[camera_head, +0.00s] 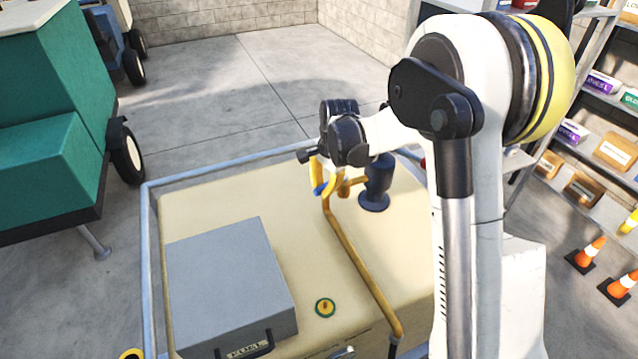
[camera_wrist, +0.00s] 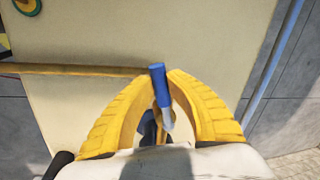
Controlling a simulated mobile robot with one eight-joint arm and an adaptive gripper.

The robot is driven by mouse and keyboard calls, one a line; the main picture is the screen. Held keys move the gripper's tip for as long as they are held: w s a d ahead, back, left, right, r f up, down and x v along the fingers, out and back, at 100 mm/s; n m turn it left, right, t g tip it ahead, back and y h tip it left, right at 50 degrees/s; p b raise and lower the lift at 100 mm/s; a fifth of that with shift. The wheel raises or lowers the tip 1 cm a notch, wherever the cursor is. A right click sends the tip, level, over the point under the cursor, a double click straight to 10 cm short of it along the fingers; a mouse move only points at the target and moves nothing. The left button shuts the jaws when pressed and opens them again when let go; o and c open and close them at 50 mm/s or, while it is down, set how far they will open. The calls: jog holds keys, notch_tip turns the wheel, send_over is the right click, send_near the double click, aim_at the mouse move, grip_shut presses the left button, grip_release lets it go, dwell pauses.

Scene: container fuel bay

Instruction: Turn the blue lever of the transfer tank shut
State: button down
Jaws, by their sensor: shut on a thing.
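The transfer tank (camera_head: 230,210) is a cream box inside a blue-grey rail frame; its cream top also shows in the wrist view (camera_wrist: 90,120). The blue lever (camera_wrist: 158,82) stands between the tips of my yellow gripper fingers, and its blue also shows as a small patch in the head view (camera_head: 319,189). My gripper (camera_wrist: 160,88) is shut on the lever; it is over the far part of the tank top in the head view (camera_head: 322,180). A yellow pipe (camera_head: 355,265) runs along the tank top beside it. The lever's base is mostly hidden by my fingers.
A grey box with a handle (camera_head: 230,280) sits on the near left of the tank top. A dark fitting (camera_head: 377,182) stands right of my gripper. A green machine (camera_head: 50,150) is at left, shelves (camera_head: 600,120) and orange cones (camera_head: 590,252) at right.

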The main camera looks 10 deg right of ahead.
jog(key=s+d+n+g+y, duration=0.1)
jog(key=s+d+n, duration=0.3)
jog(key=d+n, duration=0.5)
jog(key=shift+s+d+n+g, duration=0.3)
jog(key=shift+n+g, duration=0.4)
jog(key=shift+n, duration=2)
jog(key=c, duration=1.3)
grip_release()
jog(key=shift+w+d, duration=0.1)
notch_tip(320, 180, up, 12)
jog(key=d, duration=0.2)
jog(key=shift+w+f, duration=0.15)
jog(key=shift+w, duration=0.05)
